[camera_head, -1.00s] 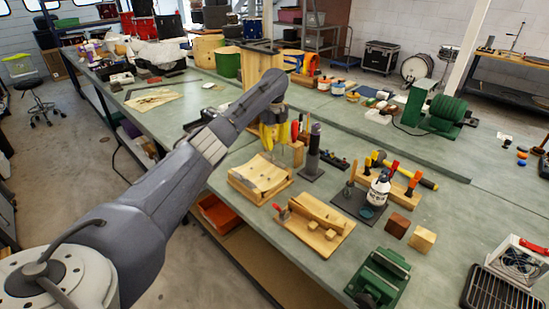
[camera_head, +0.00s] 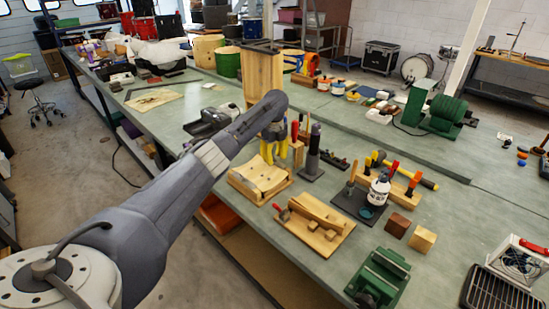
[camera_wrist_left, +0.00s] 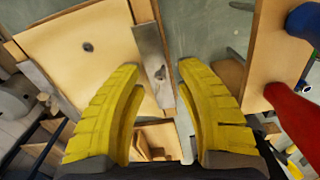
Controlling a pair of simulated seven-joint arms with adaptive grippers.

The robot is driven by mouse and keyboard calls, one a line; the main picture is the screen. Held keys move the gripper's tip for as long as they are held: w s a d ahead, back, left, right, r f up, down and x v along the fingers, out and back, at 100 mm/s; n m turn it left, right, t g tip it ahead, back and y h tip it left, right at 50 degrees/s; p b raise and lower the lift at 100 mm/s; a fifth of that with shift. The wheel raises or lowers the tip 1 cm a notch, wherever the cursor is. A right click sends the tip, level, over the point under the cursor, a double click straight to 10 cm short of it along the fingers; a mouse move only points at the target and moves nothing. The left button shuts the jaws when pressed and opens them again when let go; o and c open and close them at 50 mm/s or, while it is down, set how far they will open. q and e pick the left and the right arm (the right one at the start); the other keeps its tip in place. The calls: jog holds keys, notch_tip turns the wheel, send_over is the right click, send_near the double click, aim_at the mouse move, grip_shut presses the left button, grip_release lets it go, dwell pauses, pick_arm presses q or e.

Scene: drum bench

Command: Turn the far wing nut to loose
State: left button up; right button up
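A wooden jig (camera_head: 262,192) with a curved piece of wood on it sits near the bench's front edge in the head view. My left gripper (camera_head: 274,158) is over its far side, yellow fingers pointing down. In the left wrist view the fingers (camera_wrist_left: 160,72) are spread apart, with a grey metal strip (camera_wrist_left: 147,52) on a wooden panel (camera_wrist_left: 85,50) below and between them. A small metal piece, seemingly a wing nut (camera_wrist_left: 159,73), shows on the strip between the fingertips. I cannot tell whether the fingers touch it. The wing nut cannot be made out in the head view. My right gripper is not in view.
A dark upright tool (camera_head: 313,150) and a red-handled tool (camera_head: 295,131) stand close right of the gripper. A wooden plane-like block on a board (camera_head: 315,226) and a green vise (camera_head: 380,279) lie nearer. Bare bench (camera_head: 440,210) is at right.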

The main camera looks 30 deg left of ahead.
pick_arm(q)
grip_shut()
jog(key=shift+n, duration=0.3)
